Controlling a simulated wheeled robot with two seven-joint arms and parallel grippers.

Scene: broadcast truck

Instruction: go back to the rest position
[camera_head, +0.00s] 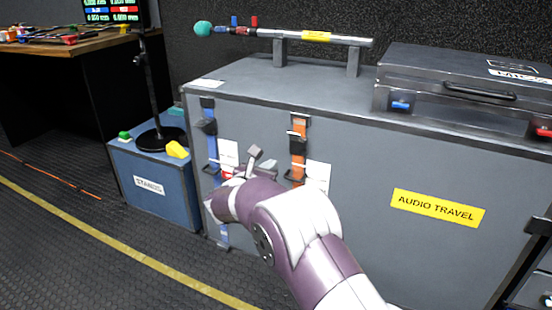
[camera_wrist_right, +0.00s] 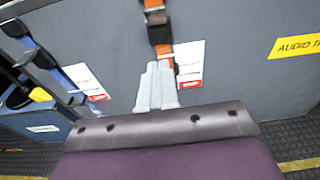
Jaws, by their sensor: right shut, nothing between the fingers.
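My right arm comes in from the bottom of the head view. My right gripper (camera_head: 258,158) is in front of the grey case's front face, near the orange strap (camera_head: 299,140). In the right wrist view the fingers of this gripper (camera_wrist_right: 158,72) are together and hold nothing. They point toward the orange strap (camera_wrist_right: 158,28), which hangs beyond the tips; I cannot tell whether they touch it. My left gripper is not in view.
The grey case (camera_head: 360,215) carries a yellow AUDIO TRAVEL label. On its top are a pole on supports (camera_head: 310,37) and a smaller hard case (camera_head: 450,75). A blue strap (camera_head: 210,150) hangs at left. A blue box (camera_head: 160,197) holds a stand. Floor at left is open.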

